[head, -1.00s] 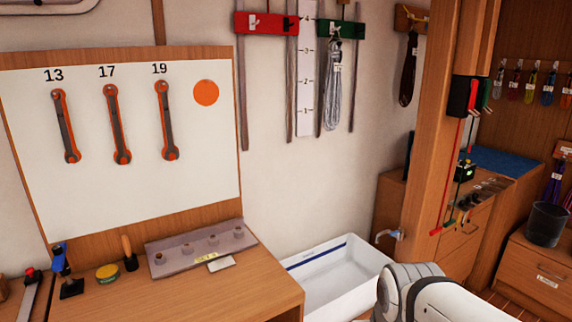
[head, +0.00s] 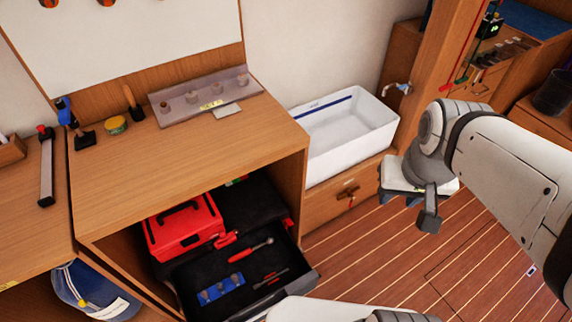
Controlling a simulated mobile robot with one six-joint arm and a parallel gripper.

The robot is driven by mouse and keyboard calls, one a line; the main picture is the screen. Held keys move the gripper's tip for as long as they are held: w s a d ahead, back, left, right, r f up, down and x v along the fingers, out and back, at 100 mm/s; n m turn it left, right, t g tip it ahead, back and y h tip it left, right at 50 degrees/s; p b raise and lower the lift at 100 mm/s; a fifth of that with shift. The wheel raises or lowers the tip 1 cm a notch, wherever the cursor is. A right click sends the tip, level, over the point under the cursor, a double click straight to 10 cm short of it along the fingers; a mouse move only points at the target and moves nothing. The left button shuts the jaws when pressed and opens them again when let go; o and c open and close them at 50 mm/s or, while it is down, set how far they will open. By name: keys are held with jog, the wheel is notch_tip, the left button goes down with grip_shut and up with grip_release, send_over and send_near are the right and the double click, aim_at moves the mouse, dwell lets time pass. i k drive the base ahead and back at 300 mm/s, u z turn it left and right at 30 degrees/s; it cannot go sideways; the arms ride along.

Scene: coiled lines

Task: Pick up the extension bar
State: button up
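An open drawer (head: 309,282) with a dark lining holds the tools. A thin dark bar with reddish parts (head: 270,278), likely the extension bar, lies flat near the drawer's front right. A red-handled ratchet (head: 250,250) lies behind it, and a blue rail with several sockets (head: 221,290) lies to its left. My gripper (head: 428,218) appears side-on at the end of my arm, right of the drawer and apart from it. Its fingers overlap in this view, so its opening is unclear. I see nothing held in it.
A red toolbox (head: 183,226) fills the drawer's back left. The wooden workbench top (head: 190,160) overhangs the drawer. A white basin (head: 345,135) stands behind, right of the bench.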

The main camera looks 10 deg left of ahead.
aim_at(257, 285)
jog(key=z, duration=0.85)
jog(key=k, duration=1.4)
jog(key=u, duration=0.45)
jog(key=i, duration=1)
jog(key=u, duration=0.05)
